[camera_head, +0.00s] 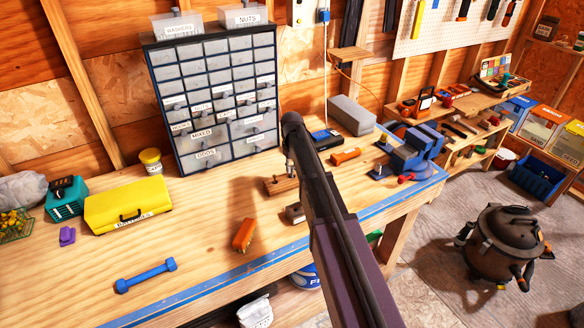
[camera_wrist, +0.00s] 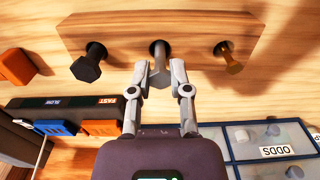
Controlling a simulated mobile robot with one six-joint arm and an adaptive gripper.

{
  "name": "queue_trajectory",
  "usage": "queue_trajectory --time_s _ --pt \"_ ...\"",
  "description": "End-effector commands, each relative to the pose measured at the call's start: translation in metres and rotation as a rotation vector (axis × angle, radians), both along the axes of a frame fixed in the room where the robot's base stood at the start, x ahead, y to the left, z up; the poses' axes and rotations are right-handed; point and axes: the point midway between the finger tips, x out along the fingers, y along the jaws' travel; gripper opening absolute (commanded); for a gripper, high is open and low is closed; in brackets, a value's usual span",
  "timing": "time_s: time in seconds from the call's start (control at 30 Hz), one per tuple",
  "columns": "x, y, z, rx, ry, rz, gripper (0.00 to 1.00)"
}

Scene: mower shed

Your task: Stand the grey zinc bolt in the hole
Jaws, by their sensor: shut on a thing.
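In the wrist view, a wooden block (camera_wrist: 195,22) bears three bolts in a row. The grey zinc bolt (camera_wrist: 158,52) is in the middle, head toward the camera, its shank against the block at the middle hole; how deep it sits I cannot tell. A black bolt (camera_wrist: 86,68) stands to its left and a brass-coloured bolt (camera_wrist: 229,60) to its right. My gripper (camera_wrist: 160,76) is shut on the grey bolt, one finger on each side. In the head view, the block (camera_head: 286,185) is on the bench below my gripper (camera_head: 289,165), partly hidden by my arm.
The drawer cabinet (camera_head: 215,95) stands close behind. A charger (camera_wrist: 75,112) and an orange item (camera_head: 345,155) lie nearby. An orange block (camera_head: 243,235) and blue dumbbell-shaped tool (camera_head: 146,275) lie near the front. A blue vice (camera_head: 415,150) is at the right; bench space at left centre is clear.

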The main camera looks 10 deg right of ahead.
Motion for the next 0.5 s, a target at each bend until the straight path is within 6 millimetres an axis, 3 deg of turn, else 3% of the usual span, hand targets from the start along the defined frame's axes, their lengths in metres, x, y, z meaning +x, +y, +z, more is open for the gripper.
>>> queue_trajectory --time_s 0.5 --pt "0.0 0.0001 -0.0101 0.0 0.0 0.0 0.0"
